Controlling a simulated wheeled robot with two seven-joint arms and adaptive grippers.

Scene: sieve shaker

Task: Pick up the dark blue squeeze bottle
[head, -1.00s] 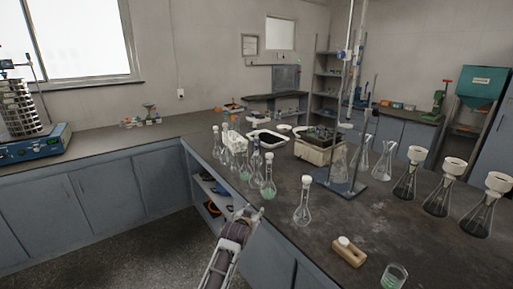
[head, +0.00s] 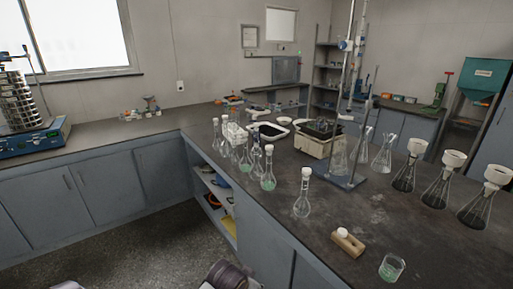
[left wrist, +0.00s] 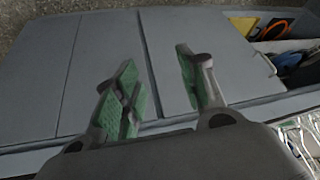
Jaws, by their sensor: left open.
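I cannot make out a dark blue squeeze bottle in either view. My left gripper (left wrist: 160,88) shows in the left wrist view, with its two green-padded fingers spread apart and nothing between them. Grey cabinet doors lie beyond the fingers in that view. In the head view only parts of my own arms show at the bottom edge, with no fingertips visible. My right gripper is not in view.
Volumetric flasks (head: 302,197) stand along the dark bench's near edge. Funnel-topped flasks (head: 437,187) stand at right. A sieve shaker (head: 30,138) stands far left. An open shelf (head: 219,197) holds small items.

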